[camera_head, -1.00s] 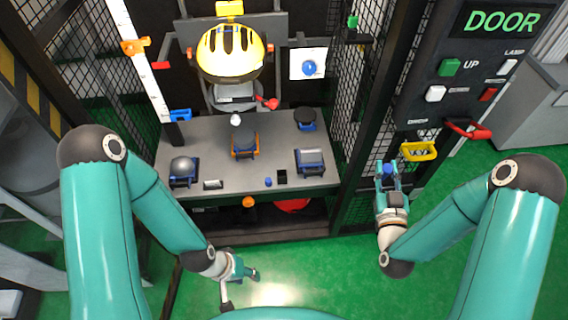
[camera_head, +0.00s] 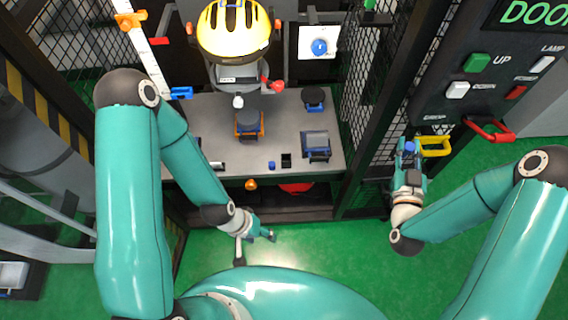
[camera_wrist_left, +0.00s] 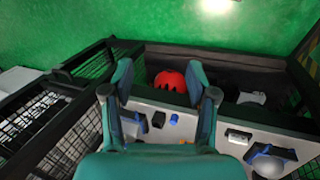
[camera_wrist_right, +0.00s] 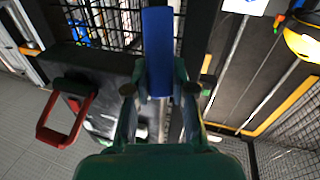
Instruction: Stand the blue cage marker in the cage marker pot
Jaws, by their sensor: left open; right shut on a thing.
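My right gripper (camera_head: 408,160) is shut on a blue bar, which looks like the blue cage marker (camera_wrist_right: 158,52). The marker points away from the gripper, and in the head view only its small blue end (camera_head: 409,147) shows. This gripper is right of the table, by the mesh cage side. A small black square holder (camera_head: 286,160), which looks like the cage marker pot, is at the table's front edge. It also shows in the left wrist view (camera_wrist_left: 157,120). My left gripper (camera_head: 267,235) is open and empty, low in front of the table.
A small blue piece (camera_head: 271,165) sits just left of the black holder. The grey table (camera_head: 210,115) also bears an orange-and-dark device (camera_head: 249,125) and a blue-grey box (camera_head: 315,143). A yellow handle (camera_head: 433,146) and a red handle (camera_head: 490,131) are close to my right gripper.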

